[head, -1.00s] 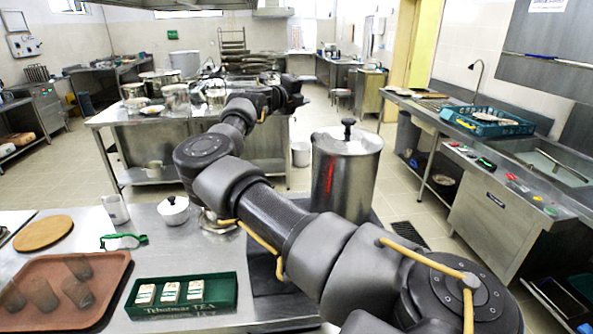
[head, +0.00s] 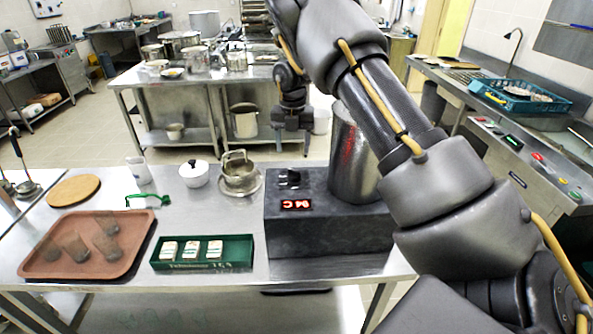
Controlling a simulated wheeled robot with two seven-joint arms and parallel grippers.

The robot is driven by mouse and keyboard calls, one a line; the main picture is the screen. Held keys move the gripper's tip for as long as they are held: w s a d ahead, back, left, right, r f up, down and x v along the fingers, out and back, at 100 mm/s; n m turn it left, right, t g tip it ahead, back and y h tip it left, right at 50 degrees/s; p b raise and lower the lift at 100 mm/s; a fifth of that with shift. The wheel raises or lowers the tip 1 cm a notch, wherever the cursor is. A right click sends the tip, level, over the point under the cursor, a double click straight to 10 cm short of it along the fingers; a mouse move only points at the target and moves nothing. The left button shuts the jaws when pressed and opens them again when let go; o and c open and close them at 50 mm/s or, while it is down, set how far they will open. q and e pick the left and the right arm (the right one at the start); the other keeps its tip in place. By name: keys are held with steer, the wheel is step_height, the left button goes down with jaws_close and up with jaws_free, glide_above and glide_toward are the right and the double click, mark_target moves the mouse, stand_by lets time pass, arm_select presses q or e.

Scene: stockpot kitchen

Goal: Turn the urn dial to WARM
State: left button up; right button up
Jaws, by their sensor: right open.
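The urn (head: 350,165) is a steel cylinder on a dark grey base block (head: 330,238), partly hidden behind my right arm. A red lit display (head: 296,204) on the base reads about 94 C. A small black dial (head: 291,178) sits just above the display; its marks and pointer are too small to read. My right gripper (head: 291,135) hangs pointing down, open and empty, above and behind the dial in the picture and apart from it. My left gripper is not in view.
Left of the base are a metal strainer cup on a saucer (head: 240,182), a white lidded pot (head: 194,173), a green tea box (head: 203,264) and a brown tray (head: 50,270) with tumblers. A steel table (head: 185,95) with pots stands behind.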

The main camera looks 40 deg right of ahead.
mark_target(294, 170)
step_height(294, 170, down, 8)
steer(key=p, duration=0.3)
steer(key=shift+d+f, duration=0.15)
steer(key=shift+f, duration=0.65)
steer(key=c, duration=1)
